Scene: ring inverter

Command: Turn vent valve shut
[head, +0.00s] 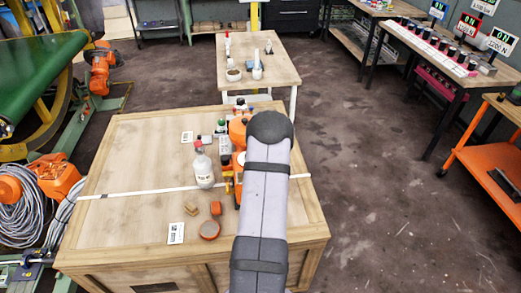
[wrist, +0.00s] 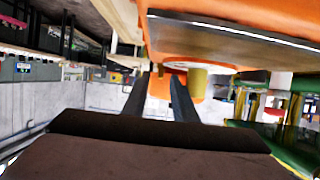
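My gripper (wrist: 160,82) shows in the wrist view as two dark fingers with a clear gap between them; it is open, and I see nothing gripped. Just beyond the fingertips is an orange body (wrist: 159,88) with a short brass-yellow cylinder (wrist: 198,79) under a dark-edged orange plate (wrist: 235,33). I cannot tell which part is the vent valve. In the head view my arm hides the gripper and much of the orange apparatus (head: 237,130) on the wooden workbench (head: 125,150). Small yellow parts (head: 228,186) show at its left side.
A white-labelled bottle (head: 204,168) stands left of the apparatus. A round orange-brown dish (head: 209,229), small blocks (head: 191,209) and a printed card (head: 176,233) lie nearer the front. The bench's left part is mostly clear. A second wooden table (head: 285,75) stands behind.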

